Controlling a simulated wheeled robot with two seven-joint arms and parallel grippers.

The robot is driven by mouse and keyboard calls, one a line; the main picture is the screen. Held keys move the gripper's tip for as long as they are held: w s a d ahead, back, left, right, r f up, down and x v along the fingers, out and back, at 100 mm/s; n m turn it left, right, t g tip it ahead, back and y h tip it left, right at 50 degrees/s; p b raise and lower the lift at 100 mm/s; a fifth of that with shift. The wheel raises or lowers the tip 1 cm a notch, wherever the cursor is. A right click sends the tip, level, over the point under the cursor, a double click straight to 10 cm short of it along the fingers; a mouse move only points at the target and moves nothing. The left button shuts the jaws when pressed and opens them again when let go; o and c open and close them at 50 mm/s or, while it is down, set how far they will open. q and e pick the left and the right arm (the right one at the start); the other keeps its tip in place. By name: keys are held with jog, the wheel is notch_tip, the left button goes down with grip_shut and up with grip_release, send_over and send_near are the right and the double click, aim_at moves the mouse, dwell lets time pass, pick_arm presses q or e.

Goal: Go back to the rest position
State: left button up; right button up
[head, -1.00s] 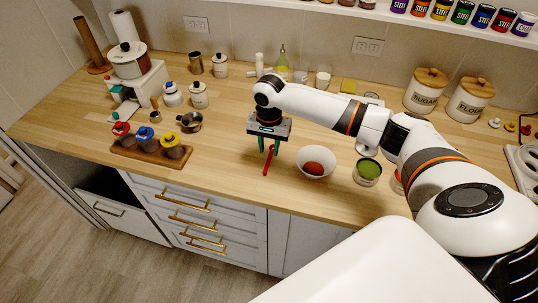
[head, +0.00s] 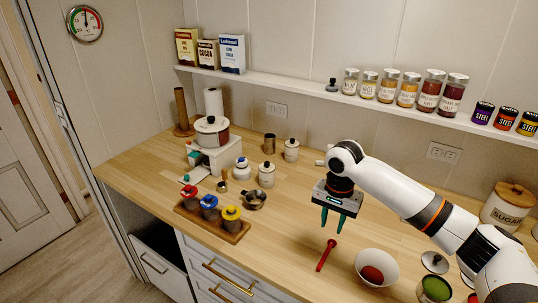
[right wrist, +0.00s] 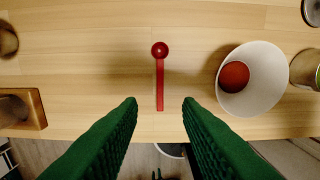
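My right gripper (head: 334,219) hangs over the wooden counter with its green fingers spread apart. In the right wrist view the two fingers (right wrist: 160,105) are open with nothing between them. A red measuring spoon (head: 326,255) lies on the counter below the fingertips, apart from them; it also shows in the right wrist view (right wrist: 160,75). A white bowl (head: 364,262) with a round red content stands to the right of the spoon. My left gripper is not in view.
A wooden rack (head: 237,231) with red, blue and yellow-lidded jars stands at the left front. A green-topped can (head: 434,289) is right of the bowl. A shelf (head: 300,93) with jars and boxes runs along the wall. Counter space behind the spoon is clear.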

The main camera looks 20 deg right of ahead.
jog(key=s+a+f+n, duration=0.1)
jog(key=a+f+n, duration=0.1)
jog(key=a, duration=0.1)
jog(key=s+a+f+n, duration=0.1)
jog(key=s+a+f, duration=0.1)
jog(key=a+f, duration=0.1)
jog(key=s+a+f+n, duration=0.2)
jog(key=a+f, duration=0.1)
jog(key=shift+s+a+f+n+t+y, duration=0.2)
jog(key=shift+n+t+y, duration=0.1)
jog(key=shift+t, duration=0.1)
jog(key=s+a+f+n+t+y, duration=0.1)
jog(key=s+a+f+n, duration=0.3)
jog(key=s+a, duration=0.25)
jog(key=s+d+n+t+h, duration=0.1)
jog(key=s+d, duration=0.1)
jog(key=s, duration=0.6)
jog(key=s+d+n+t+h, duration=0.1)
jog(key=s+d, duration=0.2)
jog(key=s, duration=0.4)
notch_tip(320, 180, down, 26)
jog(key=g+b, duration=0.1)
jog(key=s+d+f+g+b, duration=0.1)
jog(key=s+d+f, duration=0.1)
jog(key=s+f, duration=1.5)
jog(key=shift+s+d+f+n+g, duration=0.15)
jog(key=shift+f+n+g, duration=0.2)
jog(key=shift+f, duration=0.3)
